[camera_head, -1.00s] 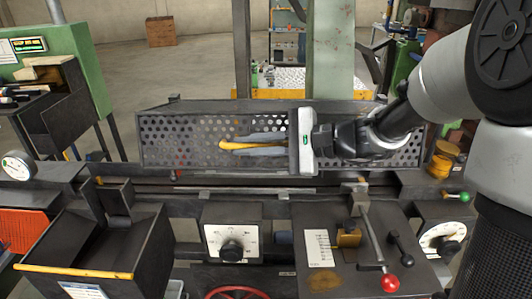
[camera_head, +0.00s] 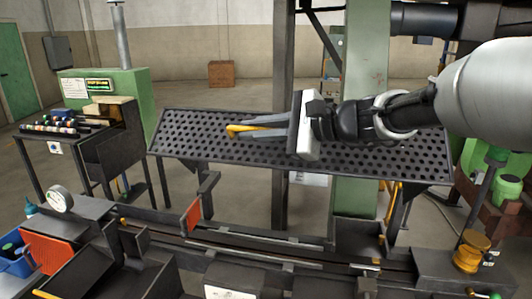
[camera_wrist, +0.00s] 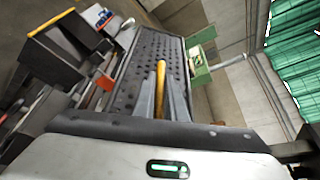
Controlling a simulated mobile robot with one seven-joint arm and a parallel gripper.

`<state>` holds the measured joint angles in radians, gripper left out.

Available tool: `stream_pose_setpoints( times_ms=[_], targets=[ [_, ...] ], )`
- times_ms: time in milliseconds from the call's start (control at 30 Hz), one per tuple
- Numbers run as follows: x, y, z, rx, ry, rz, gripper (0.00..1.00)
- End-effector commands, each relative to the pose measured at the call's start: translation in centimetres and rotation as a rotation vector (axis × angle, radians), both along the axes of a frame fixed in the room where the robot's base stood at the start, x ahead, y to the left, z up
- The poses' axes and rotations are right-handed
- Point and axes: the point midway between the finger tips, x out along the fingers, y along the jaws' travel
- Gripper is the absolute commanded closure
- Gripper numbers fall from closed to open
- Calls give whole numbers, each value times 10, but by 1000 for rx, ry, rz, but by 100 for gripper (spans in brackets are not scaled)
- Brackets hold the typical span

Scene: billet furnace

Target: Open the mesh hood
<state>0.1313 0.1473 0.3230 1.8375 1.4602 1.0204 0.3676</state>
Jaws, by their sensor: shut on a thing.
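The mesh hood (camera_head: 400,160) is a dark, perforated rectangular panel across the middle of the head view. It stands raised and tilted above the machine bed, with a gap under its front edge. A yellow handle bar (camera_head: 236,131) shows at its middle. My gripper (camera_head: 252,126) reaches in from the right and is shut on this handle; its body hides part of the mesh. In the wrist view the yellow handle (camera_wrist: 161,74) lies between my gripper's grey fingers (camera_wrist: 160,96), with the perforated hood (camera_wrist: 170,48) beyond.
Below the hood runs the machine bed (camera_head: 270,250), with an orange-red plate (camera_head: 193,215). A dial gauge (camera_head: 60,199) and dark bins stand at the left. A green cabinet (camera_head: 125,82) stands behind left. A green column (camera_head: 365,100) rises behind the hood. Open floor lies beyond.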

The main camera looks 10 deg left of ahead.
Motion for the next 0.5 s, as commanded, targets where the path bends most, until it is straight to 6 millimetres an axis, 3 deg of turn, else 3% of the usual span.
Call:
stream_pose_setpoints(
  times_ms=[200, 500],
  targets=[
    [31, 3, 39, -3, 66, 5, 100],
    [65, 3, 67, -5, 203, 4, 100]
  ],
)
